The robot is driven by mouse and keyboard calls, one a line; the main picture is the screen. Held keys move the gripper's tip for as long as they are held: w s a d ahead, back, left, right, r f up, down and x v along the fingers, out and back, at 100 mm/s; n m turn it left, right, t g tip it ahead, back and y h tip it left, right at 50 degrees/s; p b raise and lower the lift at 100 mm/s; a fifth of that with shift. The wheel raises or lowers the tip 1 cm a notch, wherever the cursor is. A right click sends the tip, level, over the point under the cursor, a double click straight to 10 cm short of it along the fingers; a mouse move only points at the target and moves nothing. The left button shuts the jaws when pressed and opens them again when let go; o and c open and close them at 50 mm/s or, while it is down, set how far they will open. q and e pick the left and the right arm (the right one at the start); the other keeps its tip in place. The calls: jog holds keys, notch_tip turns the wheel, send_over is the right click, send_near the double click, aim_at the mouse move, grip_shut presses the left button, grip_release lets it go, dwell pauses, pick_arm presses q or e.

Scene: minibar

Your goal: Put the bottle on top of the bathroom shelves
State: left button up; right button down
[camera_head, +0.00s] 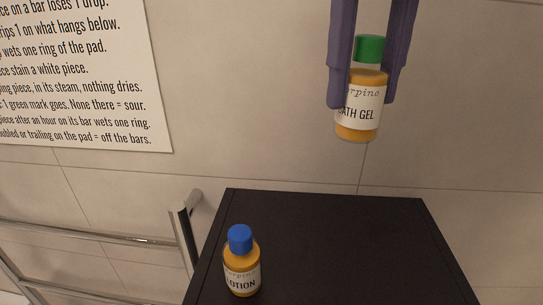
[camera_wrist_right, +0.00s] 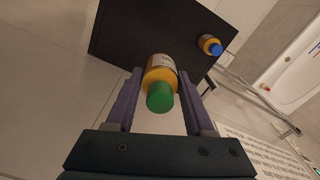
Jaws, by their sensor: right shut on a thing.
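An orange bottle with a green cap and a "bath gel" label (camera_head: 358,118) is upright between the fingers of my right gripper (camera_head: 368,95), held above the dark shelf top (camera_head: 330,235). The right wrist view also shows this bottle (camera_wrist_right: 160,82) with its green cap toward the camera, and my right gripper (camera_wrist_right: 160,100) shut on its sides. The dark shelf top (camera_wrist_right: 140,35) lies beyond it in that view. My left gripper does not show.
A blue-capped lotion bottle (camera_head: 241,268) stands upright on the shelf top's near left part. It also shows in the right wrist view (camera_wrist_right: 210,45). A chrome towel rail (camera_head: 100,236) is left of the shelf. A printed sign (camera_head: 80,75) hangs on the tiled wall. The shelf top's middle and right are clear.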

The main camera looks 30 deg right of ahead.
aim_at(353, 136)
notch_tip(353, 136, down, 18)
jog(key=shift+f+p, duration=0.1)
jog(key=shift+p, duration=0.85)
jog(key=shift+f, duration=0.1)
jog(key=shift+c, duration=1.4)
grip_release()
notch_tip(353, 136, up, 12)
jog(key=shift+a+r+b, duration=0.1)
jog(key=shift+r+b, duration=0.05)
jog(key=shift+b, duration=1.1)
